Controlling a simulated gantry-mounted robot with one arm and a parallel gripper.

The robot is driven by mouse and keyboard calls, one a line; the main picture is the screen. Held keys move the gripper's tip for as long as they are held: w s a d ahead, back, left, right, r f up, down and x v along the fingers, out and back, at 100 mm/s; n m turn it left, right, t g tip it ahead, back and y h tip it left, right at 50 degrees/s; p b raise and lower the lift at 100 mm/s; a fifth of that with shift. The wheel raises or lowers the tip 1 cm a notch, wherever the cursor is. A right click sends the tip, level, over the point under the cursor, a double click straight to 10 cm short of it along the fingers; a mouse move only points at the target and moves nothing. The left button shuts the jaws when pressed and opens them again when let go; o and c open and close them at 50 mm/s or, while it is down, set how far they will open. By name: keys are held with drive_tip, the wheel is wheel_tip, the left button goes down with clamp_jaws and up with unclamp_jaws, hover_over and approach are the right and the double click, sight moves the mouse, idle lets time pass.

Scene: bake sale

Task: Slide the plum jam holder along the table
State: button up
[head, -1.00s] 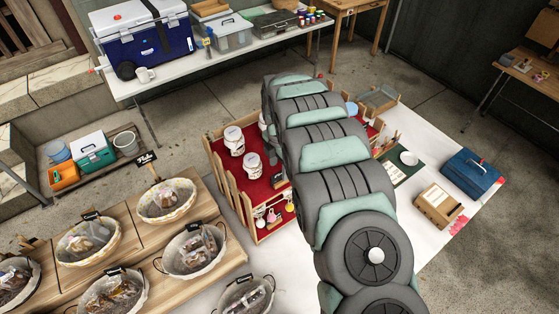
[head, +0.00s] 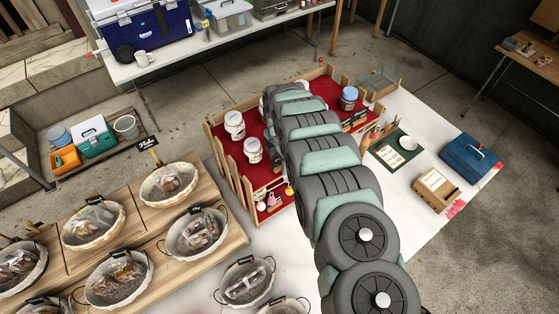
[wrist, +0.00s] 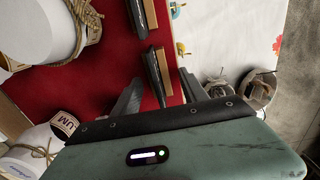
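In the wrist view, a small holder (wrist: 158,75), a wooden block with a dark card, stands on the red display surface (wrist: 100,75) between my two fingers. My gripper (wrist: 158,92) is open, with a finger on each side of the holder; I cannot tell whether either touches it. A second similar holder (wrist: 150,14) is farther up. A white-lidded jar (wrist: 32,150) at lower left has a partly visible label ending in "UM". I cannot read the cards. In the head view my arm hides the gripper and the holder.
White-lidded jars (head: 234,122) stand on the red stand (head: 222,148), which has wooden dividers. A blue-lidded jar (head: 348,96) is at its right. A green board (head: 397,150), cardboard box (head: 436,188) and blue case (head: 470,160) are farther right. Baskets (head: 197,235) fill the left table.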

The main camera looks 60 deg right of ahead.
sight(266, 175)
clamp_jaws()
idle(0.3)
drive_tip(key=shift+w+a+p, duration=0.4)
drive_tip(key=shift+w+a, duration=0.1)
drive_tip(key=shift+a, duration=0.4)
drive_tip(key=shift+w+a+p, duration=0.35)
drive_tip(key=shift+w+a, duration=0.1)
drive_tip(key=shift+a, duration=0.45)
drive_tip(key=shift+w+a, duration=0.4)
drive_tip(key=shift+a, duration=0.2)
drive_tip(key=shift+o, duration=0.3)
unclamp_jaws()
